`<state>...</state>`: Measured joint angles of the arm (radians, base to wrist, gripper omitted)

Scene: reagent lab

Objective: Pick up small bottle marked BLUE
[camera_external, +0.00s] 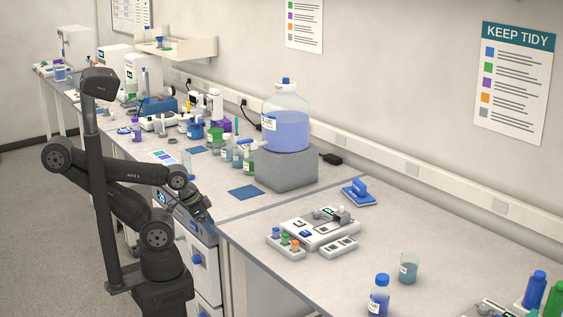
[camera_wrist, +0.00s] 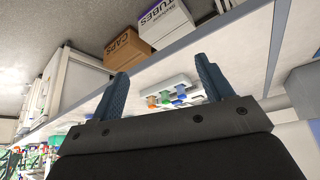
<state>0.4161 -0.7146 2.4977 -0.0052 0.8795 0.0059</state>
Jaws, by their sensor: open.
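A small bottle with a blue cap, blue liquid and a white label (camera_external: 379,297) stands upright at the front of the near bench; its label is too small to read. Several small bottles (camera_external: 238,155) stand in a group left of the grey block, their labels also unreadable. A large blue-capped bottle of blue liquid (camera_external: 286,132), its label partly reading "BLUE", stands on the block. My gripper (camera_external: 205,213) is beside the bench front, low and left of the near bench. In the wrist view my gripper (camera_wrist: 162,72) has its fingers apart with nothing between them.
A white device (camera_external: 318,228) and a rack of coloured-cap tubes (camera_external: 286,244) stand on the near bench. A beaker (camera_external: 408,268) stands close behind the blue-capped small bottle. The grey block (camera_external: 287,170) is bulky. The wrist view shows CAPS (camera_wrist: 122,48) and TUBES (camera_wrist: 163,22) boxes.

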